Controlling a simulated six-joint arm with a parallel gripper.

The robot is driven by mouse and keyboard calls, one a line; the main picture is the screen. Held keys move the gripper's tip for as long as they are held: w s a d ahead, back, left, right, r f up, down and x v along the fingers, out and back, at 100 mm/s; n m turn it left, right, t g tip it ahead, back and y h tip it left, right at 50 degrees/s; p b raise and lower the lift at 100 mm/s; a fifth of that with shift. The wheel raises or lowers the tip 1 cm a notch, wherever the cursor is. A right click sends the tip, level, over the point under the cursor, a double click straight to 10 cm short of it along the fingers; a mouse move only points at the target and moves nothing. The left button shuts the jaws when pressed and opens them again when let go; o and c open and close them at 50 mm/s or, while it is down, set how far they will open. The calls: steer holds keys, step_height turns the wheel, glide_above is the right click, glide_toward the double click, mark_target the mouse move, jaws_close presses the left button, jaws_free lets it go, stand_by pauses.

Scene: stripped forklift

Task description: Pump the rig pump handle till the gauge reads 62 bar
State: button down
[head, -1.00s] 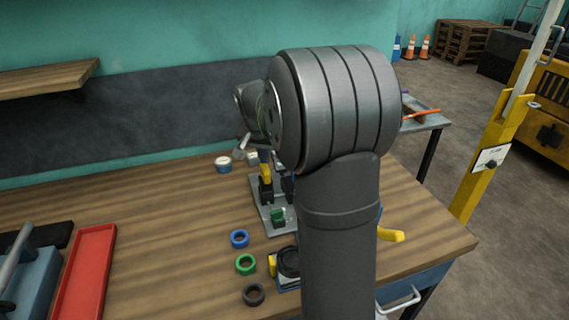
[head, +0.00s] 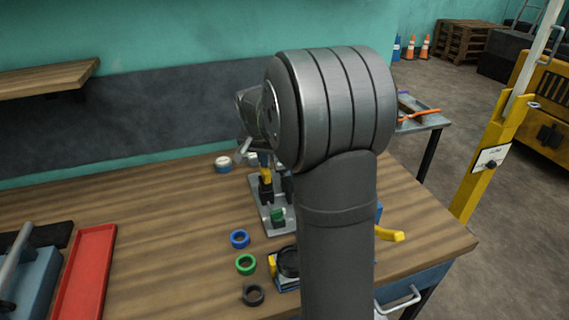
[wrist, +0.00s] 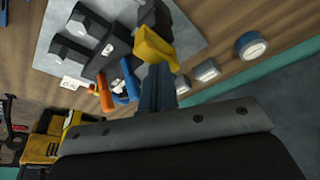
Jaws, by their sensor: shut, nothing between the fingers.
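A yellow piece (head: 265,173), which looks like the pump handle's grip, stands up from a black block on a grey rig plate (head: 256,206) on the bench. In the wrist view the yellow piece (wrist: 155,47) lies right at the tips of my gripper (wrist: 157,72). My dark blue fingers are shut together with nothing between them. They touch or nearly touch the yellow piece; I cannot tell which. In the head view my arm hides part of the rig and most of my gripper. I cannot make out a gauge reading in either view.
Blue (head: 239,239), green (head: 246,264) and black (head: 253,295) rings lie in front of the rig. A white-and-blue round item (head: 222,163) sits behind it. A red tray (head: 88,270) lies at left. Orange (wrist: 105,92) and blue (wrist: 130,78) grips show near the plate.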

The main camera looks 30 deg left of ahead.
mark_target(265, 170)
steer(key=shift+f, duration=1.8)
steer(key=shift+r, duration=2.5)
steer(key=shift+f, duration=0.2)
steer(key=shift+f, duration=2.3)
steer(key=shift+r, duration=2.5)
steer(key=shift+r, duration=0.1)
steer(key=shift+r, duration=2.4)
